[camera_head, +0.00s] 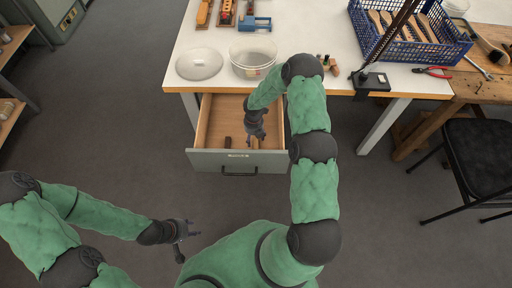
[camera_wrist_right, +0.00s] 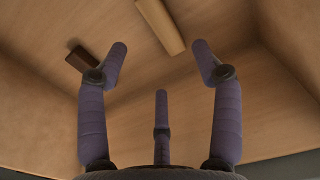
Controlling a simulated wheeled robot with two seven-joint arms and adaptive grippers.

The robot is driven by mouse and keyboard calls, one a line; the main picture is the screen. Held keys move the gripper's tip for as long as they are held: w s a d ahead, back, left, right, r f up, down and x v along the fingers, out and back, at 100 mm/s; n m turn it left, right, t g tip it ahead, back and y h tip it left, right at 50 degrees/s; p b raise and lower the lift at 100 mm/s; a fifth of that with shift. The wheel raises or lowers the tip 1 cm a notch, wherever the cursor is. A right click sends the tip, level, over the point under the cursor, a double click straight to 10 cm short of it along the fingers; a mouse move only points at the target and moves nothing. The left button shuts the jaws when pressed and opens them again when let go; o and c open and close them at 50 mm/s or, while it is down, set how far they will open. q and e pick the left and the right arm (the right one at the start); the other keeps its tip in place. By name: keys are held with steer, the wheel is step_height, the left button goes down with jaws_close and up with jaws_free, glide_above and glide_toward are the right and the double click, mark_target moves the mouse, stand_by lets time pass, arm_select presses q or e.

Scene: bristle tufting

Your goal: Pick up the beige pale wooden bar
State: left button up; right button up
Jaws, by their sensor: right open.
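The beige pale wooden bar (camera_wrist_right: 162,25) lies on the drawer floor, at the top middle of the right wrist view, beyond my fingertips. In the head view a small part of it (camera_head: 255,144) shows beside my right gripper (camera_head: 256,136), which hides the rest. My right gripper also shows in the right wrist view (camera_wrist_right: 160,62), with its fingers spread, empty and apart from the bar. A dark brown bar (camera_wrist_right: 82,58) lies to the left; it also shows in the head view (camera_head: 228,142). My left gripper (camera_head: 187,238) is open and empty, away from the table.
The drawer (camera_head: 210,125) is pulled out below the white table (camera_head: 210,30), and its walls surround my right gripper. The floor in front is clear.

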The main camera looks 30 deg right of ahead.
mark_target(255, 145)
step_height(255, 145, down, 2)
steer(key=shift+f, duration=0.25)
steer(key=f+b, duration=0.1)
steer(key=f, duration=0.2)
steer(key=f+b, duration=0.1)
steer(key=f, duration=0.1)
steer(key=shift+d+f+b, duration=0.1)
steer(key=shift+d+b, duration=0.15)
steer(key=shift+b, duration=0.05)
steer(key=c, duration=1.1)
